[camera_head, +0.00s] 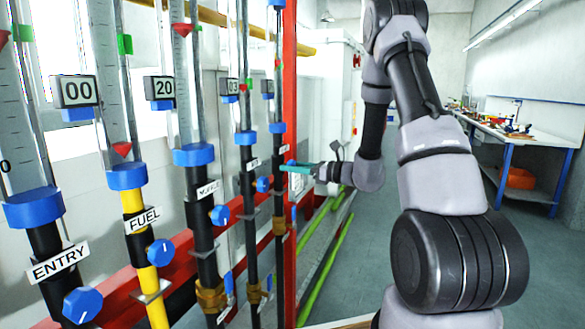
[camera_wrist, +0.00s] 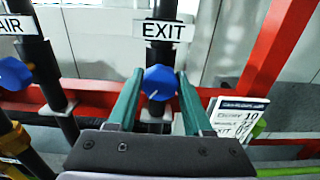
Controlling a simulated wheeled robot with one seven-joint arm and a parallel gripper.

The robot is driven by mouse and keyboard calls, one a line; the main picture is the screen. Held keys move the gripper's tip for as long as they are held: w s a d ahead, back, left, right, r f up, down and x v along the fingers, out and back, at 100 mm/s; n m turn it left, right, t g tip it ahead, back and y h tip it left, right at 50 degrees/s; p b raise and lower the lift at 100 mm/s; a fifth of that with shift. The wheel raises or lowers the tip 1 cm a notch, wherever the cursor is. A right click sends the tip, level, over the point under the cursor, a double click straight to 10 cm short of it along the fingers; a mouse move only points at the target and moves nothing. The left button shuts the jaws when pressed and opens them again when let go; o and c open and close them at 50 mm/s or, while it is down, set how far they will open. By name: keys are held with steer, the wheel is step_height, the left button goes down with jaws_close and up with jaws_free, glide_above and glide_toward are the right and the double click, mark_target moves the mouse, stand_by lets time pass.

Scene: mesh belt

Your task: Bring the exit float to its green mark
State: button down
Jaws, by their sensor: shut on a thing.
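In the wrist view my gripper (camera_wrist: 158,85) has its two teal fingers on either side of the blue knob (camera_wrist: 160,82), shut on it. The knob sits just under the EXIT label (camera_wrist: 164,30) on a dark pipe. In the head view my gripper (camera_head: 288,167) reaches the farthest tube, the exit tube (camera_head: 279,105), and hides its knob. A blue collar (camera_head: 277,128) is at that tube's foot. The small display beside the tube (camera_head: 267,87) is unreadable.
Nearer tubes with their own knobs stand to the left, such as ENTRY (camera_head: 82,304) and FUEL (camera_head: 160,252). A red post (camera_head: 289,220) rises just beside the exit tube. A printed card (camera_wrist: 240,116) is right of the fingers. The floor (camera_head: 365,255) to the right is clear.

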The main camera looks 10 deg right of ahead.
steer(key=shift+m, duration=1.1)
steer(key=shift+c, duration=1.6)
jaws_free()
steer(key=v, duration=1.1)
